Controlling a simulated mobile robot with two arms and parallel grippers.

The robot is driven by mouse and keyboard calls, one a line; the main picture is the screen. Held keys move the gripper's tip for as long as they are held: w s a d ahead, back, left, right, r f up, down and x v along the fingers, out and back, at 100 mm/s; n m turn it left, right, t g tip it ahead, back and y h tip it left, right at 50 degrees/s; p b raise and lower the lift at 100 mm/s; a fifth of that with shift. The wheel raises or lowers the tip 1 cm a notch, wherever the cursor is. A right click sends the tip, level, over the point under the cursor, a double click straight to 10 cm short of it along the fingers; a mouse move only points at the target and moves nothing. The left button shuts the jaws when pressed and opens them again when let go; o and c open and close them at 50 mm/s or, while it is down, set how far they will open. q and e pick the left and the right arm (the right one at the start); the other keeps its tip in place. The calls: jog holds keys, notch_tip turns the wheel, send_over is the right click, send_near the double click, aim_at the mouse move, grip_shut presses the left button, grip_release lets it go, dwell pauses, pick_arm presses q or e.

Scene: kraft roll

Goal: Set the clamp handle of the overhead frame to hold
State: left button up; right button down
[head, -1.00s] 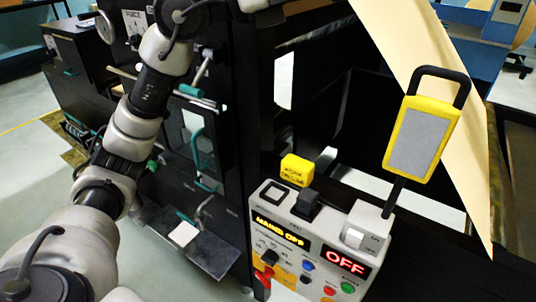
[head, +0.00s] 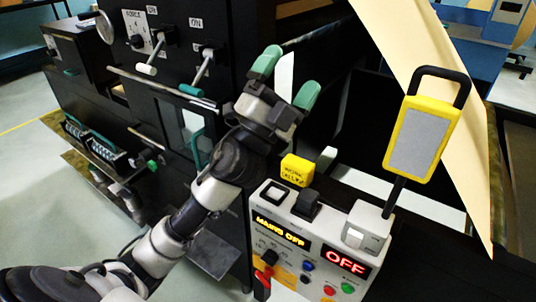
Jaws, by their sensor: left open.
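My left gripper (head: 286,79) is open and empty, its two teal fingertips spread, in front of the dark opening of the machine. It is to the right of the lever panel and above the control box. On the black panel are a lever with a white grip (head: 147,70) and a lever with a teal grip (head: 191,90), both under "ON" labels. A black loop handle on a yellow-framed grey plate (head: 419,143) stands at the right on a black stem. I cannot tell which of these, if any, is the clamp handle; no "hold" marking is readable. My right gripper is not in view.
A control box (head: 327,238) with "MAINS OFF" and "OFF" displays stands below the gripper, with a yellow block (head: 297,170) at its back. A tan paper sheet (head: 462,170) slopes down at the right. Floor (head: 30,190) is clear at the far left.

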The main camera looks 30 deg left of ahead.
pick_arm(q)
jog(key=a+f+n+g+y, duration=0.2)
jog(key=f+n+y, duration=0.3)
jog(key=f, duration=0.3)
jog(key=a+f+n+g+y, duration=0.1)
jog(key=f+n+g+y, duration=0.3)
jog(key=f+n, duration=0.3)
jog(key=shift+s+a+f+y, duration=0.35)
jog(key=shift+f+y, duration=0.35)
jog(key=shift+f, duration=0.4)
